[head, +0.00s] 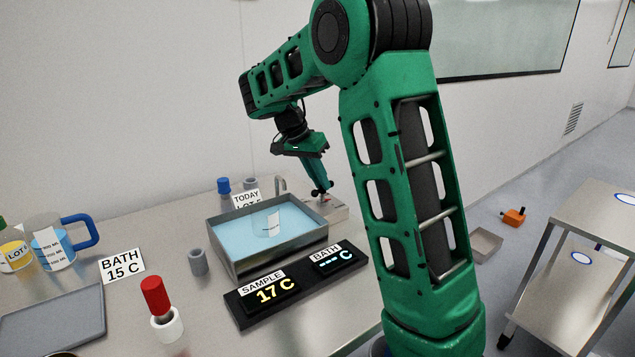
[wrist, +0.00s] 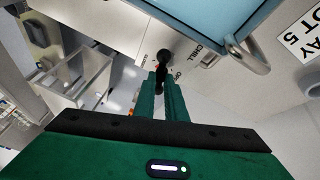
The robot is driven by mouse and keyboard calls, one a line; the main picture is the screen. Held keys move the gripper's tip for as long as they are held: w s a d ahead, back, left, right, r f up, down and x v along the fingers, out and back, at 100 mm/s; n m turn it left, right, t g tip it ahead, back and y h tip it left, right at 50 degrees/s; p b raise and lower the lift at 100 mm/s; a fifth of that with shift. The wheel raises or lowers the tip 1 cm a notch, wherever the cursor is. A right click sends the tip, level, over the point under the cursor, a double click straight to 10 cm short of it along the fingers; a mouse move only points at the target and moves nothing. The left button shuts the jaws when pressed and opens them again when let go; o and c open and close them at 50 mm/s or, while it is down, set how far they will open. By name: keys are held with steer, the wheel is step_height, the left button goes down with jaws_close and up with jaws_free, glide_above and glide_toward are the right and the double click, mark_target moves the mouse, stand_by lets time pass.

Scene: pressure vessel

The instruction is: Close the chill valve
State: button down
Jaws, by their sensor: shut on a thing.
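The chill valve is a pale metal block (head: 341,211) at the right end of the bath, near the table's back edge. In the wrist view its plate (wrist: 188,50) carries the word CHILL and smaller marks that are hard to read. A black lever with a round knob (wrist: 163,57) lies over the plate. My gripper (head: 319,190) reaches down to the valve from above. In the wrist view my gripper (wrist: 161,82) has its green fingers shut on the dark lever, and the fingers hide part of it.
The water bath (head: 268,264) stands directly left of the valve, with a curved metal spout (wrist: 249,57) close by. Displays (head: 299,283) in front read SAMPLE 17 C and BATH with dashes. A card (head: 122,266) says BATH 15 C. A red-topped tool (head: 157,296) stands at front left.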

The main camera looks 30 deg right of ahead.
steer(key=shift+w+a+m+g, duration=0.15)
steer(key=shift+m+g, duration=0.45)
steer(key=shift+m, duration=0.9)
steer(key=shift+w, duration=0.1)
steer(key=c, duration=1.8)
jaws_free()
steer(key=shift+d+v, duration=0.2)
steer(key=shift+v, duration=5.1)
steer(key=shift+w+r, duration=0.1)
steer(key=shift+w, duration=0.1)
